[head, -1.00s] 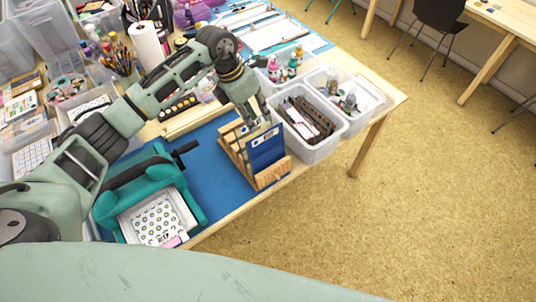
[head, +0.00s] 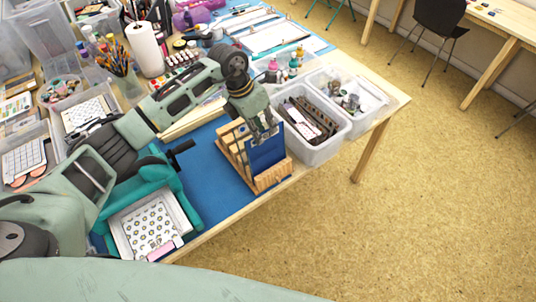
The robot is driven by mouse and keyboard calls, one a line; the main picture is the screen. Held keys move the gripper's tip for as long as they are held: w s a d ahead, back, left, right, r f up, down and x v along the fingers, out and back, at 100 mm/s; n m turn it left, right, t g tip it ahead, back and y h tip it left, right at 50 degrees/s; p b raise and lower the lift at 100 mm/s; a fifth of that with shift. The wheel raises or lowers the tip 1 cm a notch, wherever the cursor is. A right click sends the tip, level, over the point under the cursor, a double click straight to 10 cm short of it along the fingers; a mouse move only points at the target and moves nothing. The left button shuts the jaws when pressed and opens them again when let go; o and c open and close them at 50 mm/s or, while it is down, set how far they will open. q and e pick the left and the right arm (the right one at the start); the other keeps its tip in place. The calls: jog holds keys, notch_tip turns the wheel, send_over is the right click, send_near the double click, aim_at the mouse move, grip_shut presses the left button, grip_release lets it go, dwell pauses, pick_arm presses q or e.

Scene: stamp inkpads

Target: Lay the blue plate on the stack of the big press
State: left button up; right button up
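The blue plate (head: 267,153) stands upright, leaning a little, in a wooden rack (head: 270,181) near the front edge of the table. My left gripper (head: 265,133) points down at the plate's top edge, and its fingertips overlap that edge in the picture. I cannot tell whether the fingers have closed on it. The big press (head: 182,190) is teal with a dark handle and stands left of the rack. Its stack (head: 150,228) is white with a patterned top sheet and a pink piece at its front. My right gripper is not in view.
A clear bin of dark strips (head: 325,150) stands close right of the rack, with another clear bin (head: 375,100) beyond it. A blue mat (head: 212,172) lies bare between press and rack. Bottles, a paper roll (head: 144,50) and boxes crowd the back and left.

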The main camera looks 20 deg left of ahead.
pick_arm(q)
grip_shut()
jog(key=shift+r, duration=0.1)
jog(key=d+p+v, duration=0.1)
jog(key=p+v, duration=0.2)
jog(key=v, duration=0.4)
jog(key=shift+w+r, duration=0.25)
jog(key=shift+w, duration=0.45)
